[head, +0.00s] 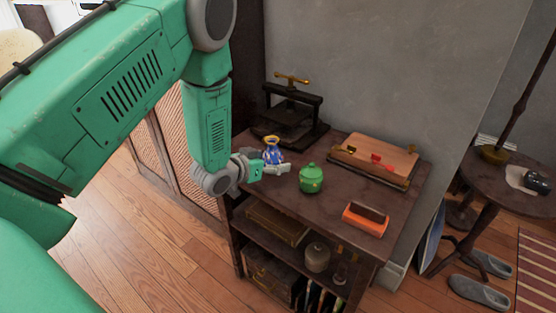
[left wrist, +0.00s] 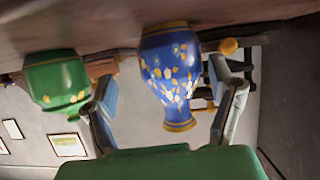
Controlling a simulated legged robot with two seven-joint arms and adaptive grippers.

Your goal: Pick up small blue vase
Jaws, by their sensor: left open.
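The small blue vase (head: 273,151) has yellow and white flowers and a gold rim, and stands upright on the dark wooden table (head: 383,225) near its left edge. It fills the middle of the left wrist view (left wrist: 172,70), which looks upside down. My left gripper (head: 271,165) is open at the vase, low over the table. In the left wrist view its fingers (left wrist: 163,75) lie on either side of the vase, with a gap visible on each side. Whether either finger touches the vase I cannot tell. My right gripper is not in view.
A green lidded pot (head: 311,179) stands close to the right of the fingers and shows in the left wrist view (left wrist: 57,82). A dark press (head: 291,112) stands behind the vase.

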